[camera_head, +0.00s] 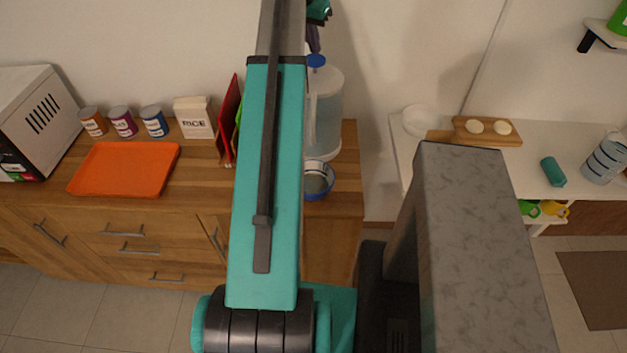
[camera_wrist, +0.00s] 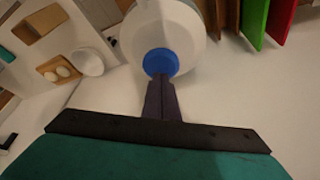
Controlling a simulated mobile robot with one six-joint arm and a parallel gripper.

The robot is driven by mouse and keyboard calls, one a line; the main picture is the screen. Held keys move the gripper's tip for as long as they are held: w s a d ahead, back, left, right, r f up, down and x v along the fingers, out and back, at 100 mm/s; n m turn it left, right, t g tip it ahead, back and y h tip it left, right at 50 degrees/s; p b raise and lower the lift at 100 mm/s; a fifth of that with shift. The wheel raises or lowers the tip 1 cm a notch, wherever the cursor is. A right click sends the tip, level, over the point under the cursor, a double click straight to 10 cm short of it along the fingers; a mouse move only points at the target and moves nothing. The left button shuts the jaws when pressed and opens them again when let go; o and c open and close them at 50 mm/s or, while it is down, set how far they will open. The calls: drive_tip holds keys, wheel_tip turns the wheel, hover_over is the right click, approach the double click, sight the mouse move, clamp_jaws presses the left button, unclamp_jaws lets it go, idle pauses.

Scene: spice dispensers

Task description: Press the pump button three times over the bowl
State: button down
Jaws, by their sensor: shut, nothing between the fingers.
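A pale dispenser (camera_head: 327,100) with a round blue pump button (camera_head: 317,61) on top stands on the wooden counter, partly hidden behind my arm in the head view. A bowl with a blue rim (camera_head: 319,195) sits on the counter in front of it, also partly covered by my arm. My gripper (camera_head: 314,47) is shut and empty, pointing down just above the button. In the wrist view, the fingertips (camera_wrist: 158,80) overlap the near edge of the blue button (camera_wrist: 161,62); I cannot tell whether they touch it. The bowl does not show in the wrist view.
Left of the dispenser are upright cutting boards (camera_head: 229,122), a rice box (camera_head: 195,118), several cans (camera_head: 123,122), an orange tray (camera_head: 123,169) and a white appliance (camera_head: 35,118). A white side table (camera_head: 405,145) at right holds a white bowl (camera_head: 420,121) and a wooden board (camera_head: 487,131).

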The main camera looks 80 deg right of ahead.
sight(315, 57)
drive_tip(key=shift+f+b, duration=0.45)
drive_tip(key=shift+f, duration=1.15)
drive_tip(key=shift+r, duration=0.15)
drive_tip(key=shift+r+p, duration=1.2)
drive_tip(key=shift+r, duration=0.25)
drive_tip(key=shift+f+b, duration=0.5)
drive_tip(key=shift+f, duration=1)
idle(0.5)
drive_tip(key=shift+r+p, duration=1.1)
drive_tip(key=shift+r, duration=0.4)
wheel_tip(315, 57, up, 6)
drive_tip(key=p, duration=0.3)
drive_tip(key=shift+p, duration=0.4)
idle(0.3)
